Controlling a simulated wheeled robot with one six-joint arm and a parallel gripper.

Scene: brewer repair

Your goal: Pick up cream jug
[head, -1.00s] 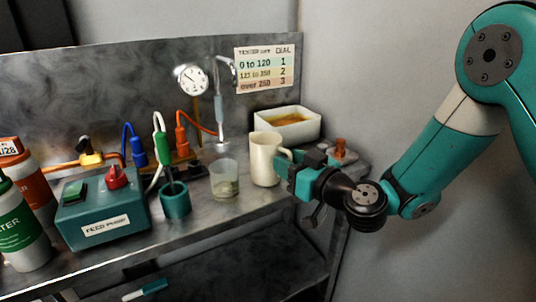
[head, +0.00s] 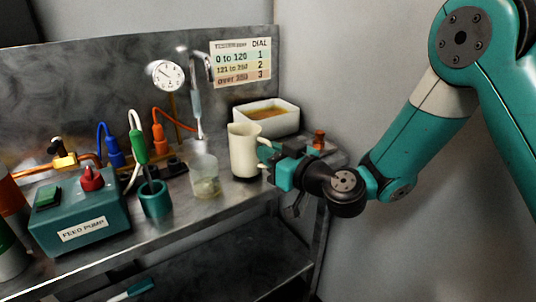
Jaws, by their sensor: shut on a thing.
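The cream jug (head: 243,150) is upright over the right part of the metal bench, its handle toward the right. My gripper (head: 272,163) reaches in from the right and is shut on the jug's handle. The fingertips are partly hidden by the gripper's own body. A dark shadow shows under the jug's base; I cannot tell whether the base touches the bench.
A clear beaker (head: 205,178) stands close to the jug's left. A white tray (head: 273,125) with brown contents is behind it. A teal cup (head: 155,200), the feed pump box (head: 80,215) and a gauge (head: 165,76) are further left. A small copper-coloured part (head: 319,140) is at right.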

